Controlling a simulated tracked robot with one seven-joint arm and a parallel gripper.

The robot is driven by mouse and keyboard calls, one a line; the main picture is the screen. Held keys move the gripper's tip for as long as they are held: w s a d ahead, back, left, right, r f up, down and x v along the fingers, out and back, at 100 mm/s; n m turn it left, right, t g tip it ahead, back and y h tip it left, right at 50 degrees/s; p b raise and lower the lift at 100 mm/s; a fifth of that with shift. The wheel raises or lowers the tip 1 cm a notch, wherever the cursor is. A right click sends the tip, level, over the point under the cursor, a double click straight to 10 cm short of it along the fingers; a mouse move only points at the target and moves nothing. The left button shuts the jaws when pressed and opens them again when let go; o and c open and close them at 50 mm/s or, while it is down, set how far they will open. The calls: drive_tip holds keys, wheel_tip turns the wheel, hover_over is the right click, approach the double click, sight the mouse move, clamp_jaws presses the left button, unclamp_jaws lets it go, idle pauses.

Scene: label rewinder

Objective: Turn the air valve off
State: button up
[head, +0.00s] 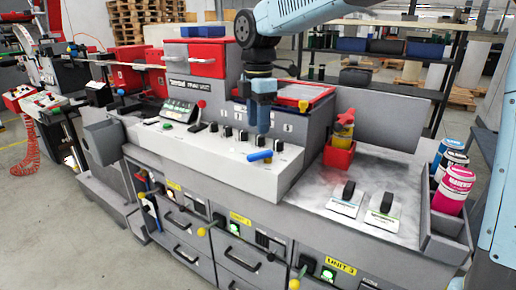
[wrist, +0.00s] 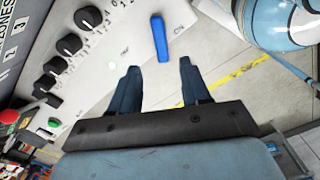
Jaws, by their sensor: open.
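The air valve appears to be the blue lever handle (head: 260,156) at the front edge of the light grey console's top, right of a row of black knobs. In the wrist view the blue lever (wrist: 159,38) lies beyond my fingertips, with a marking that looks like "ON" beside it. My gripper (head: 263,118) points down above the console, higher than the lever and apart from it. In the wrist view my gripper (wrist: 160,75) has its two fingers spread with nothing between them. The lever's pivot is hard to make out.
Several black knobs (head: 228,131) stand close left of the lever. A red box with a yellow-and-red item (head: 338,152) stands to the right. Yellow-knobbed levers (head: 202,231) stick out below the console front. Open floor lies in front.

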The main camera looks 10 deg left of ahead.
sight(258, 153)
wheel_tip(258, 153, down, 8)
drive_tip(key=shift+f, duration=0.15)
idle(0.4)
clamp_jaws()
